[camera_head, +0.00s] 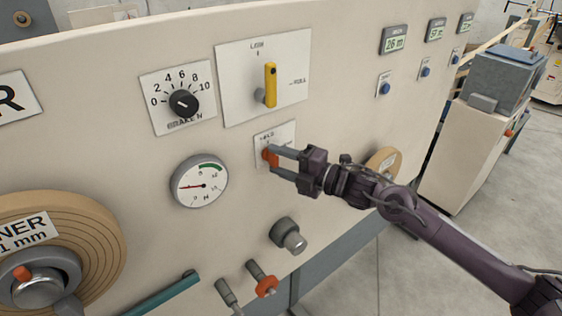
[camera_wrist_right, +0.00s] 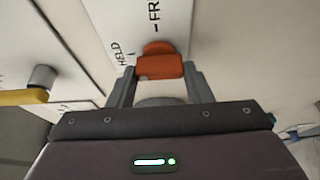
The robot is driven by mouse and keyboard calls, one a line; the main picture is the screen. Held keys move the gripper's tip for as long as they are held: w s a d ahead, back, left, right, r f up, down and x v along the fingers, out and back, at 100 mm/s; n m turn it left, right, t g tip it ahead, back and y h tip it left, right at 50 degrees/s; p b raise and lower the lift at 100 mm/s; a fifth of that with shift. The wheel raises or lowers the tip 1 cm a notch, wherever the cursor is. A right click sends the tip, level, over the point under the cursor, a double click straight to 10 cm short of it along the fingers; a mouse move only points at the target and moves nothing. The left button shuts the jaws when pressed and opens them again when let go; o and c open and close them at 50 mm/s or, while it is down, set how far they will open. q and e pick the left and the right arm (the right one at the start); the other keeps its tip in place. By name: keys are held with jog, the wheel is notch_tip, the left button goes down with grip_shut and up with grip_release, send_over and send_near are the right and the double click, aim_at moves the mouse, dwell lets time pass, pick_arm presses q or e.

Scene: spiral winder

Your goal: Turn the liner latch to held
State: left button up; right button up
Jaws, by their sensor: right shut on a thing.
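The liner latch (camera_head: 270,157) is a small orange-red knob on a white label plate (camera_head: 285,134) on the cream panel. In the right wrist view the latch (camera_wrist_right: 160,66) sits between the two grey fingers, and the plate (camera_wrist_right: 145,25) reads HELD and part of FREE. My right gripper (camera_head: 279,160) is shut on the latch, its fingers on either side of it. I cannot tell which mark the latch points to, since the fingers partly cover it. My left gripper is not in view.
A yellow lever (camera_head: 270,84) on a white plate is above the latch. A brake dial (camera_head: 183,102) and a round gauge (camera_head: 199,181) are to its left. A grey knob (camera_head: 288,236) sticks out below. A large liner roll (camera_head: 95,235) is at lower left.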

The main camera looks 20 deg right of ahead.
jog(key=o, duration=1)
jog(key=shift+s+d+f, duration=0.2)
jog(key=shift+s+d, duration=0.1)
jog(key=shift+s, duration=0.05)
jog(key=shift+b+v, duration=1)
jog(key=shift+v, duration=2.45)
jog(key=shift+r, duration=0.2)
